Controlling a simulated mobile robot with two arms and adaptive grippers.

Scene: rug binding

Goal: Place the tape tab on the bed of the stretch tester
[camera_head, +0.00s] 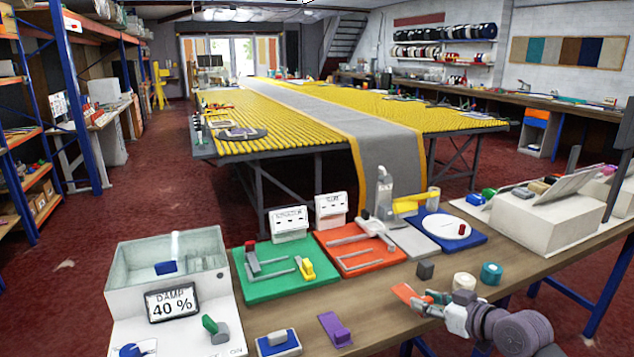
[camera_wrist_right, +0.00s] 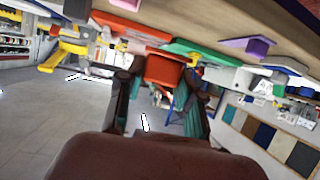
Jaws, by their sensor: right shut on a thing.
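My right gripper (camera_head: 430,300) is shut on an orange-red flat piece, likely the tape tab (camera_head: 405,293), above the bench's front part. In the right wrist view the tab (camera_wrist_right: 165,69) sits between the two fingers (camera_wrist_right: 165,82). Two bench devices stand to the left, with small signs behind that I cannot read surely: a green bed (camera_head: 275,290) with grey rails, a red block and a yellow piece, and an orange-red bed (camera_head: 345,262) with grey rails. I cannot tell which is the stretch tester. The held tab is apart from both. My left gripper is out of view.
A purple piece (camera_head: 335,329) and a damp box (camera_head: 170,270) are at left. A blue mat with a white disc (camera_head: 443,227) lies behind.

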